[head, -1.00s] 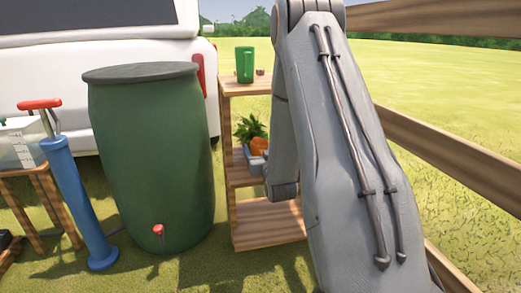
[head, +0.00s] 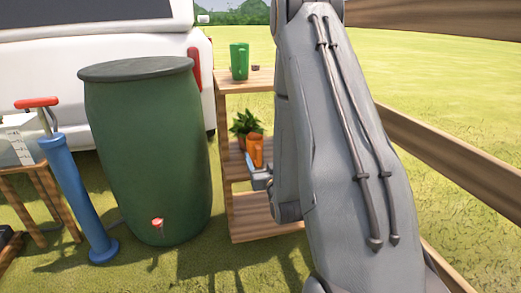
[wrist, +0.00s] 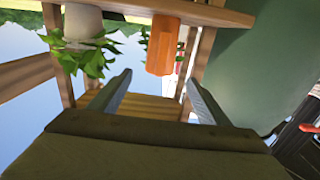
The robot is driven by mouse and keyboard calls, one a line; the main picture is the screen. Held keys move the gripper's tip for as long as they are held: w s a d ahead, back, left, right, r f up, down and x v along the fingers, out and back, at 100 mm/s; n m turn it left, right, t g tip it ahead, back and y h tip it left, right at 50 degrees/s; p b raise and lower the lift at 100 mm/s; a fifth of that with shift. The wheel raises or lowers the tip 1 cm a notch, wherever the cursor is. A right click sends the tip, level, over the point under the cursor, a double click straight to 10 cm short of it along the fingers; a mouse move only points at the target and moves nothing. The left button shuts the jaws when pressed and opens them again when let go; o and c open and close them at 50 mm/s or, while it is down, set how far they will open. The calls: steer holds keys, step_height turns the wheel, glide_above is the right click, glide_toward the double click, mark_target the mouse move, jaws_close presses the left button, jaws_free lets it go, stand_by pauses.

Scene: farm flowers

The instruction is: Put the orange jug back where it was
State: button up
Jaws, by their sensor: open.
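The orange jug (head: 254,149) stands upright on the middle board (head: 238,171) of the wooden shelf, beside a leafy potted plant (head: 243,123). My gripper (head: 259,179) is just in front of the jug, low at the board's edge, and partly hidden by my own arm. In the wrist view, which is upside down, the jug (wrist: 163,45) shows beyond and between my two open fingers (wrist: 156,98). The fingers are apart from the jug and nothing is between them.
A green jug (head: 239,62) stands on the shelf's top board (head: 262,79). A large green barrel (head: 147,150) is close on the left of the shelf. A blue pump (head: 75,190) is further left. A wooden fence (head: 450,155) runs along the right.

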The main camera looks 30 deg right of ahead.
steer(key=w+a+n+g+y, duration=0.2)
steer(key=a+n+g+y, duration=0.15)
steer(key=a, duration=1.25)
steer(key=s+a+r+n+g+y, duration=0.1)
steer(key=s+a+g+y, duration=0.35)
steer(key=a, duration=0.85)
steer(key=s+a+r+n+g, duration=0.1)
steer(key=s+a+g, duration=0.1)
steer(key=s+a, duration=0.4)
steer(key=s+a+r+n+g, duration=0.1)
steer(key=s+a+g, duration=0.2)
steer(key=s, duration=0.5)
steer(key=s+a+r+n+g, duration=0.1)
steer(key=s+r+g, duration=0.1)
steer(key=s, duration=0.7)
steer(key=s+a+r+n+g+h, duration=0.1)
steer(key=s+a+r+g, duration=0.1)
steer(key=s, duration=0.7)
steer(key=shift+a+n, duration=0.25)
steer(key=shift+n, duration=0.1)
steer(key=shift+r, duration=0.1)
